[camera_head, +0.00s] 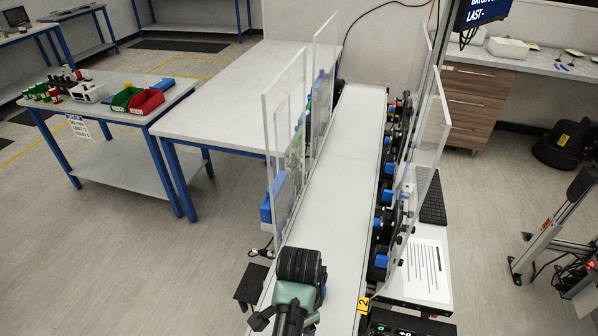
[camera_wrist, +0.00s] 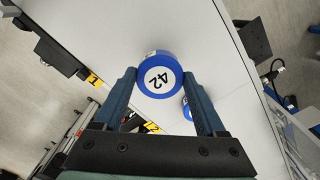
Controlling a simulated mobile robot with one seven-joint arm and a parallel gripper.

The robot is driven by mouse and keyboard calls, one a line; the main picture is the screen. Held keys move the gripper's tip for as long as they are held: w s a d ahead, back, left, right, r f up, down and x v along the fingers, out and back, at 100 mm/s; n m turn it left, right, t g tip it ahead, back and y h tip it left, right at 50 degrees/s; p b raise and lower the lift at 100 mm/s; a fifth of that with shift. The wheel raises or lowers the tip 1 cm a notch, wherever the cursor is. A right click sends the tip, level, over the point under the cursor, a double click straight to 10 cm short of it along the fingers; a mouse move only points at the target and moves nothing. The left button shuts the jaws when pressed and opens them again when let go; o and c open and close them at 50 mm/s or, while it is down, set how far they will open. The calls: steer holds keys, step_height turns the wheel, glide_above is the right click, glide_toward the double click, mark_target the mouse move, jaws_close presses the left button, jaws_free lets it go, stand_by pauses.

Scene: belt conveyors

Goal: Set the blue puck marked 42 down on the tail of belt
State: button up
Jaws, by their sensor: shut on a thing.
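The blue puck marked 42 (camera_wrist: 159,75) has a white round face and shows in the wrist view between the fingertips of my gripper (camera_wrist: 160,82). The gripper is shut on it, one finger on each side. The white belt (camera_wrist: 185,40) is beneath the puck; I cannot tell whether they touch. In the head view the belt (camera_head: 345,170) runs away from me, and my arm is over its near end, hiding the puck. A second blue object (camera_wrist: 187,108) shows partly behind my right finger; I cannot tell what it is.
Clear upright panels (camera_head: 285,150) and (camera_head: 430,130) flank the belt farther along. A dark bracket (camera_head: 250,286) stands beside the near end. The visible belt top beyond my arm is clear.

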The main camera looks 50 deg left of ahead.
steer(key=shift+f+p, duration=0.4)
steer(key=shift+f, duration=1.7)
steer(key=shift+f, duration=0.1)
steer(key=o, duration=1.4)
steer(key=shift+c, duration=0.2)
step_height(320, 180, up, 11)
steer(key=shift+b, duration=0.35)
steer(key=shift+r+p, duration=0.65)
steer(key=shift+p, duration=0.05)
